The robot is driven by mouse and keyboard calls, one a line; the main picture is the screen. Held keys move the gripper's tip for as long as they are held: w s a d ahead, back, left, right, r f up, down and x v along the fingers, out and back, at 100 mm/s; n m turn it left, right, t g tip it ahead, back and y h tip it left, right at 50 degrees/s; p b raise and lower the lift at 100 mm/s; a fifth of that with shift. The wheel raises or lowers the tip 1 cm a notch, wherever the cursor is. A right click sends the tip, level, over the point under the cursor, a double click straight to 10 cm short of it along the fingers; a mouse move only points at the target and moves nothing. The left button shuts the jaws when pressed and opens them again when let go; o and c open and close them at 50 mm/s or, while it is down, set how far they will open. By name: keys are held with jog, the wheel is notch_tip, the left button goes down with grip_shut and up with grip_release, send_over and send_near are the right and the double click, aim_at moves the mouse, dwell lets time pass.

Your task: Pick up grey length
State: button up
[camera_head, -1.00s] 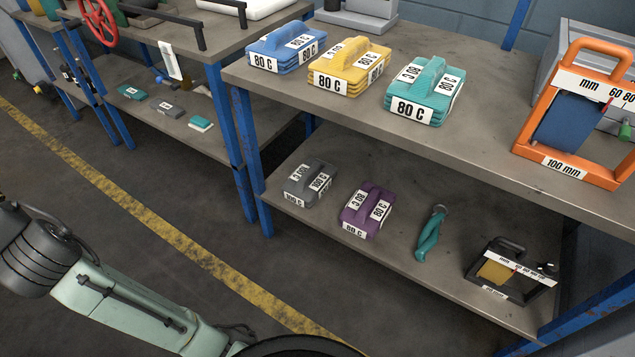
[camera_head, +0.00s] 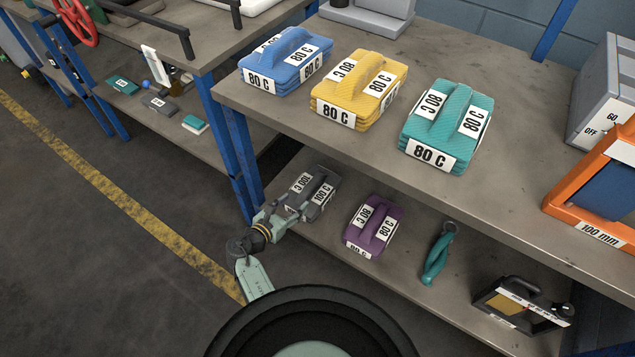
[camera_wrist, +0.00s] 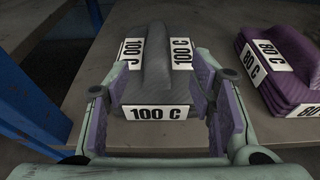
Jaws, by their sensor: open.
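The grey length (camera_head: 313,191) is a folded grey block with a raised handle-like ridge and white "100 C" labels. It lies on the lower shelf (camera_head: 330,238) at its left end. In the wrist view the grey length (camera_wrist: 155,80) is straight ahead, its front label facing me. My gripper (camera_wrist: 160,112) is open, with one finger at each side of the grey length's near end. Whether the fingers touch it I cannot tell. In the head view my gripper (camera_head: 279,212) is at the near left side of the grey length and partly covers it.
A purple length (camera_head: 373,226) labelled 80 C lies just right of the grey one. The upper shelf (camera_head: 350,145) overhangs, holding blue, yellow and teal lengths. A blue post (camera_wrist: 30,100) stands left.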

aim_at(311, 185)
jog(key=b+x, duration=0.3)
jog(key=x, duration=0.2)
jog(key=shift+d+f, duration=0.2)
jog(key=shift+f, duration=0.05)
jog(key=b+x, duration=0.2)
jog(key=x, duration=0.1)
jog(key=b+x, duration=0.1)
jog(key=b, duration=0.1)
jog(key=shift+w+a+r, duration=0.1)
jog(key=shift+w+r, duration=0.05)
jog(key=shift+w, duration=0.45)
jog(key=shift+w+d, duration=0.25)
jog(key=shift+w, duration=0.1)
jog(key=shift+r, duration=0.1)
grip_shut()
